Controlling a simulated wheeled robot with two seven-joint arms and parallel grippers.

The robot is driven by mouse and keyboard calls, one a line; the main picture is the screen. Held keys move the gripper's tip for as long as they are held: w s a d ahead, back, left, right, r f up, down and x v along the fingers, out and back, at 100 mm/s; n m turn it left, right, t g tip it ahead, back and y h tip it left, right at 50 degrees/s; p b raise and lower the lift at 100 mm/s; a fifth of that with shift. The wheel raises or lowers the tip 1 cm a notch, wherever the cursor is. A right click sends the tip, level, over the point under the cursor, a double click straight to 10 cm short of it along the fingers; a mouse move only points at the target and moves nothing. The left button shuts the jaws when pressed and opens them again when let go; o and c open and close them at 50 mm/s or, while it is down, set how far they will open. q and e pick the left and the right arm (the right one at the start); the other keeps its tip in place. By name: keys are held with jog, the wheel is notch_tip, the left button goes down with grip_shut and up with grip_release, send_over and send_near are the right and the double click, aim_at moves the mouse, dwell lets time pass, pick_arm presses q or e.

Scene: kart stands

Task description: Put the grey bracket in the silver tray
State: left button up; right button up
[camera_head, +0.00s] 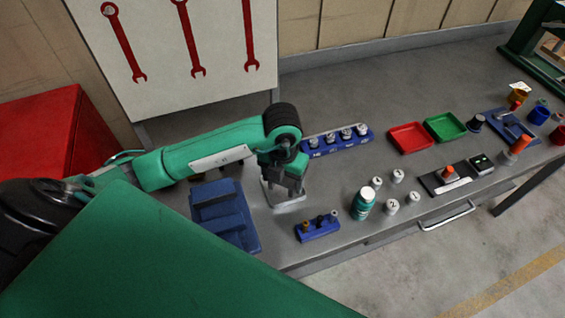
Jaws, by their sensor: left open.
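My left gripper (293,190) points down over a small pale silver tray (289,207) on the grey bench. It is open, and it hides much of the tray. I cannot tell whether the fingers touch the tray or what lies inside it. I cannot make out the grey bracket for certain in this view. My right gripper is not in view.
A blue holder (227,228) lies left of the tray, and a blue rack (345,143) stands behind. A small blue block (317,232), a teal bottle (363,204), several white weights, red (409,138) and green (446,127) trays stand to the right.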

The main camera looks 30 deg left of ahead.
pick_arm(q)
notch_tip(320, 180, up, 11)
jog(key=shift+b, duration=0.3)
jog(key=shift+s+f, duration=0.1)
jog(key=shift+f, duration=0.05)
dwell(0.6)
